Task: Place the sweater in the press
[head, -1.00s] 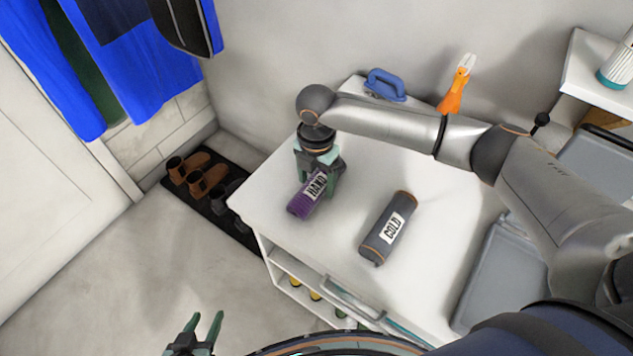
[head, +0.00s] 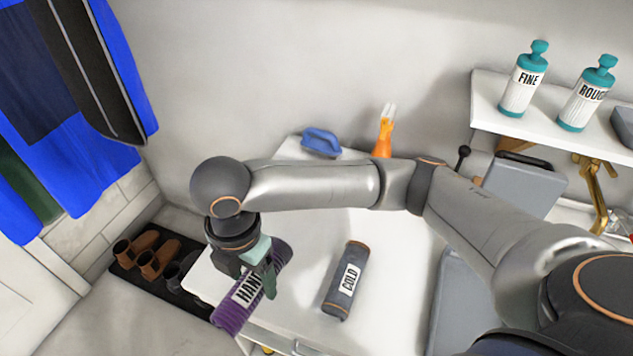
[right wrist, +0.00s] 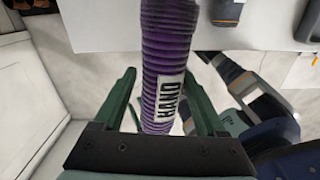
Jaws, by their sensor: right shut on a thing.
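A purple ribbed roll (head: 230,318) with a white HAND label is held in my right gripper (head: 260,282), near the left end of the white table. In the right wrist view the roll (right wrist: 165,35) runs between the two green fingers. A dark grey roll (head: 336,302) with a COLD label and orange ends lies on the table, right of my gripper. I cannot tell which roll is the sweater. I cannot make out a press for certain. My left gripper is not clearly in view.
The white table (head: 300,327) has a blue-handled brush (head: 321,142) and an orange tool (head: 384,134) at its back. A grey flat tray (head: 455,300) stands at right. FINE (head: 521,88) and ROUGH (head: 585,100) bottles stand on a shelf. Shoes (head: 150,258) sit on a floor mat at left.

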